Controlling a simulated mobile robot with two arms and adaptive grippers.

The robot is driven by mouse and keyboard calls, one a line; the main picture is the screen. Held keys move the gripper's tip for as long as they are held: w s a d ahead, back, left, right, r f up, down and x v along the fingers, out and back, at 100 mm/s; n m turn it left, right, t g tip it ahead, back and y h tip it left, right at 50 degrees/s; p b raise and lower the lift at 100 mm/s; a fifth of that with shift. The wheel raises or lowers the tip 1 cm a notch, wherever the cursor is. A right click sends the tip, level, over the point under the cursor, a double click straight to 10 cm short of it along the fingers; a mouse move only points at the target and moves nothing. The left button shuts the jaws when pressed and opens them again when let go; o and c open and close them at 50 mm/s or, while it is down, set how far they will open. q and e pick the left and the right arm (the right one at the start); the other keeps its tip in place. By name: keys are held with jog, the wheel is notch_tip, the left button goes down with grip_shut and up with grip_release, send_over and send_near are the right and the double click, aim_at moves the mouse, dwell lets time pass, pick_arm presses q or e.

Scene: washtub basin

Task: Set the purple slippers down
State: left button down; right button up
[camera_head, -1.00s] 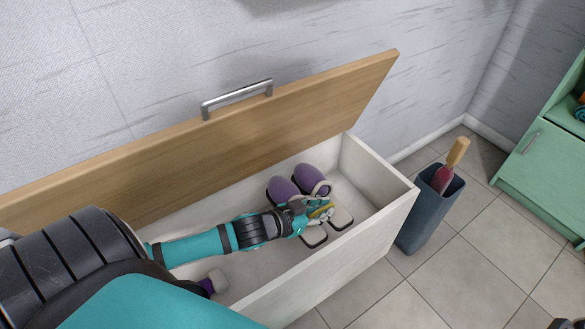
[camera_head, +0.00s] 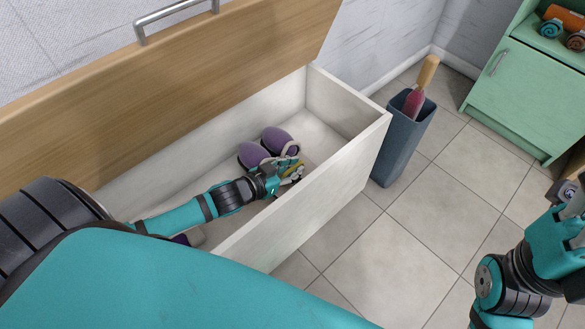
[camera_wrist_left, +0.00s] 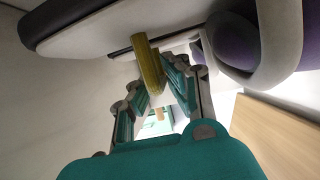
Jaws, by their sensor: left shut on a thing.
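The purple slippers (camera_head: 252,155) are a pair with rounded purple toes and pale soles, inside the open white chest (camera_head: 345,150). In the left wrist view, a purple slipper (camera_wrist_left: 236,42) shows at upper right and a yellow bar (camera_wrist_left: 150,65) sits between the fingers. I cannot tell whether the soles touch the chest floor. My right arm stands at the right edge; its jaws are unclear.
The wooden lid (camera_head: 170,90) stands open behind the chest. A small purple and grey thing (camera_head: 193,237) lies in the chest near my left arm. A dark blue bin (camera_head: 402,140) stands right of the chest, and a green cabinet (camera_head: 520,100) beyond. The floor tiles between are clear.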

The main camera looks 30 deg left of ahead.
pick_arm(q)
jog(key=shift+f, duration=0.55)
jog(key=c, duration=1.4)
grip_release()
jog(key=shift+o, duration=0.2)
